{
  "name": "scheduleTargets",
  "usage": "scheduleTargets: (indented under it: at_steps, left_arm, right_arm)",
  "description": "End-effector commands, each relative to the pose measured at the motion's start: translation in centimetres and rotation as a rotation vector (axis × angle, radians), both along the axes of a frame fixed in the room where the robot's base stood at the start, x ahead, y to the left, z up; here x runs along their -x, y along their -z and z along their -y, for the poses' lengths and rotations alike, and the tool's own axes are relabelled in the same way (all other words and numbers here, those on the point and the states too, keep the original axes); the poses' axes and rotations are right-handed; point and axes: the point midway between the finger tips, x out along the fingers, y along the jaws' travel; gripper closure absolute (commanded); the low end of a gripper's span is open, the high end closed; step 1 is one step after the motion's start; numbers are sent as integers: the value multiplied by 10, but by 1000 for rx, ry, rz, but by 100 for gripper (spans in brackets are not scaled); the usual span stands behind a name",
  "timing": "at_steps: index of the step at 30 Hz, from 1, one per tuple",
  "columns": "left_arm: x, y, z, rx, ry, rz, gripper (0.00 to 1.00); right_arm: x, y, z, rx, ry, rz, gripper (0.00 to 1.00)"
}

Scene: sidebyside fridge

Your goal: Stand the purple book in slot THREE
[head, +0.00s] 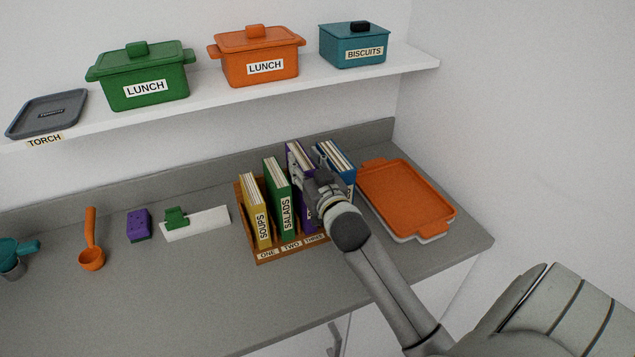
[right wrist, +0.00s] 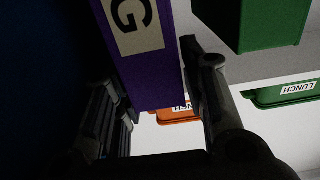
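The purple book (head: 308,212) stands close to upright in the wooden rack (head: 263,258), behind the THREE label (head: 314,238). It is between the green SALADS book (head: 284,205) and a blue book (head: 347,172). Whether its bottom rests on the rack floor is hidden. My right gripper (head: 305,178) is at the upper part of the purple book. In the right wrist view the purple book (right wrist: 150,80) is between the fingers, which look shut on its two sides. My left gripper is out of view.
A yellow SOUPS book (head: 256,212) stands in slot ONE. An orange tray (head: 405,195) lies right of the rack. A white holder with a green clip (head: 195,223), a purple sponge (head: 139,224) and an orange ladle (head: 91,245) lie left. A shelf (head: 340,82) with containers runs above.

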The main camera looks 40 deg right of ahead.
Motion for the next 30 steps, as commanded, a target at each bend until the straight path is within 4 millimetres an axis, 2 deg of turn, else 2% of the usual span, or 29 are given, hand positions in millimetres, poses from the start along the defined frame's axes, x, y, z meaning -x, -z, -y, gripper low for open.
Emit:
scheduleTargets:
  at_steps: [9,15,21,30]
  left_arm:
    - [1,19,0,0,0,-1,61]
    - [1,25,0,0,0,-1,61]
    - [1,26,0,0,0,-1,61]
    - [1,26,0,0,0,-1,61]
  right_arm:
    - [61,4,-15,-2,0,-1,61]
    - [86,2,-20,0,1,0,61]
    - [95,0,-22,0,1,0,61]
    - [95,0,-22,0,1,1,61]
